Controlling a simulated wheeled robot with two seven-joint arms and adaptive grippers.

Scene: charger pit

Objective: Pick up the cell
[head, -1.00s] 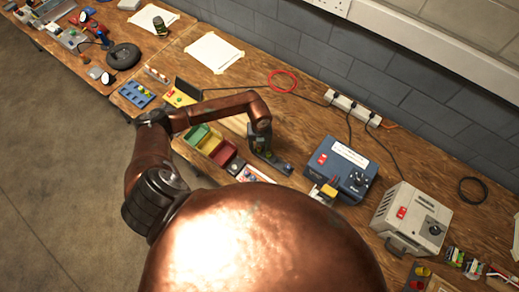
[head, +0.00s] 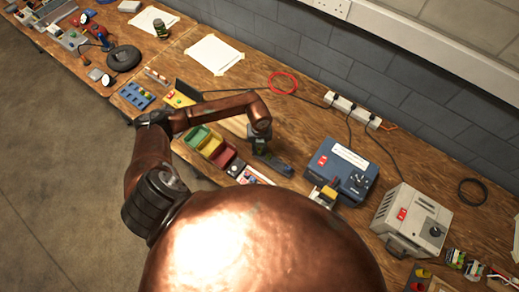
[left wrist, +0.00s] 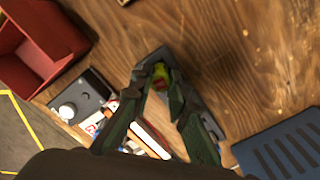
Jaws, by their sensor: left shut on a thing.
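The cell (left wrist: 160,76) shows in the left wrist view as a small yellow-green piece with a red part. It sits between the fingertips of my left gripper (left wrist: 163,84), which is shut on it. A long dark grey-blue holder (left wrist: 207,119) lies under the cell and fingers on the bench. Whether the cell is still seated in the holder or just above it, I cannot tell. In the head view my left gripper (head: 261,149) points down over the left end of the holder (head: 280,167), and the cell is mostly hidden there. My right gripper is not in view.
Green, yellow and red bins (head: 211,143) stand left of the gripper. A blue charger box (head: 340,169) and a grey power unit (head: 413,219) stand to the right. A power strip (head: 353,108) runs along the wall. Bare wood lies behind the gripper.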

